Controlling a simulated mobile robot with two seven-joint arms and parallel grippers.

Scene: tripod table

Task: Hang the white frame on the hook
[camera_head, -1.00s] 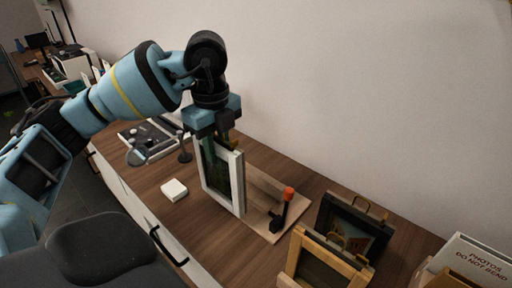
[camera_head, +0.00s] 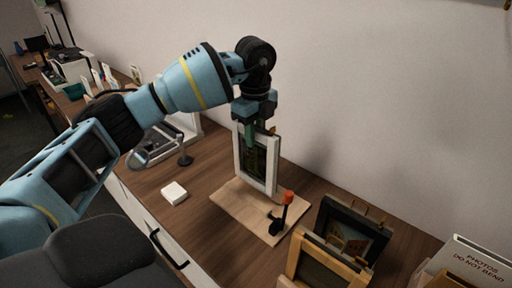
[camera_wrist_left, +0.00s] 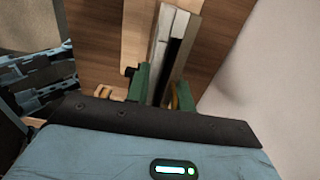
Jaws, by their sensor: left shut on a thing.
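The white frame (camera_head: 270,178) is upright in my left gripper (camera_head: 260,135), which is shut on its top edge. It hangs over the back part of a light wooden board (camera_head: 232,204); whether it touches the board I cannot tell. In the left wrist view the frame (camera_wrist_left: 173,30) shows edge-on between the green fingers of my left gripper (camera_wrist_left: 160,90). A dark hook stand with an orange-red tip (camera_head: 288,197) stands on the board, in front and to the right of the frame, apart from it. My right gripper is not in view.
A dark frame (camera_head: 352,232) and a light wooden frame (camera_head: 325,268) stand at the right, near a box of photos (camera_head: 468,262). The wall is close behind.

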